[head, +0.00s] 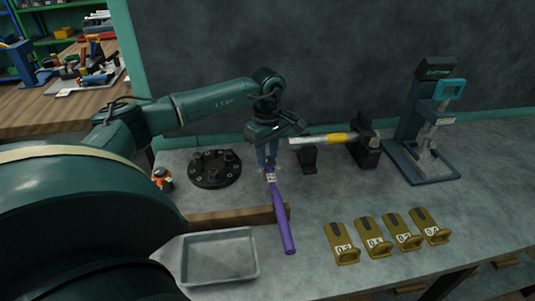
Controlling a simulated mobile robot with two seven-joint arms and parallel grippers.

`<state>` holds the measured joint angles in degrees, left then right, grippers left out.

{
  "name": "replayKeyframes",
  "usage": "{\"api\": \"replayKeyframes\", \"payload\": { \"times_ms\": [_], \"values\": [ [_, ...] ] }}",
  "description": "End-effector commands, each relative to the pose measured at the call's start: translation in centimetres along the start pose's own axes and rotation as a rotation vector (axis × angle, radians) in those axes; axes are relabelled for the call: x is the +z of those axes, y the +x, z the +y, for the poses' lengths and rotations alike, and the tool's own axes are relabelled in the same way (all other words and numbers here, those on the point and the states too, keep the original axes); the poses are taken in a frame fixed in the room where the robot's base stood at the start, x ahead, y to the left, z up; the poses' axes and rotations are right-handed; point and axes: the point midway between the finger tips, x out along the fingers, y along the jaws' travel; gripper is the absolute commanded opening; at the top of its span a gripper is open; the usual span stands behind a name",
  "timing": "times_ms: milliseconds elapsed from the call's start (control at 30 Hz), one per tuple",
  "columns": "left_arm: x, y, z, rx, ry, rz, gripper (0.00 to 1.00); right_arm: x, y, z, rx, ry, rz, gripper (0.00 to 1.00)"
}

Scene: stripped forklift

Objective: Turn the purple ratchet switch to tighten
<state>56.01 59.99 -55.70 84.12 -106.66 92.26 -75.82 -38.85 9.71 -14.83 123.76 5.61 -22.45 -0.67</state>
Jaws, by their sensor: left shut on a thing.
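The purple ratchet (282,218) lies on the grey bench, its handle pointing toward the front. Its head end (270,175) is at the back, beneath my left gripper (268,166). My left gripper points down and is shut on the ratchet at its head end. The switch itself is too small and too covered by the fingers to make out, so its setting cannot be told. My right gripper is not in view.
A wooden strip (230,217) and a grey tray (219,257) are left of the handle. A black round flange (215,169) stands behind. Several yellow numbered brackets (342,244) are at right. A yellow-and-silver tool (325,139) and a press (427,125) stand at the back.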

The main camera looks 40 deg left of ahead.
Motion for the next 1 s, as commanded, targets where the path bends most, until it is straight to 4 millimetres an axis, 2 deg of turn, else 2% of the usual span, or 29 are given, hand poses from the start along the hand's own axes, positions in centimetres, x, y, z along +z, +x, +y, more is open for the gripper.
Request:
{"api": "replayKeyframes", "payload": {
  "times_ms": [400, 967, 1000],
  "values": [
    [0.00, -0.05, 0.01, 0.001, 0.191, 0.000, 0.07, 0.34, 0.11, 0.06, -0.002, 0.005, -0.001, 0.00],
    [-0.01, -0.06, 0.01, 0.001, 0.217, 0.000, 0.07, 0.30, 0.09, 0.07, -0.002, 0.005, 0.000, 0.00],
    [-0.02, -0.06, 0.01, 0.001, 0.217, 0.000, 0.32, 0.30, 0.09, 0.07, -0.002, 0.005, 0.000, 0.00]
  ]
}}
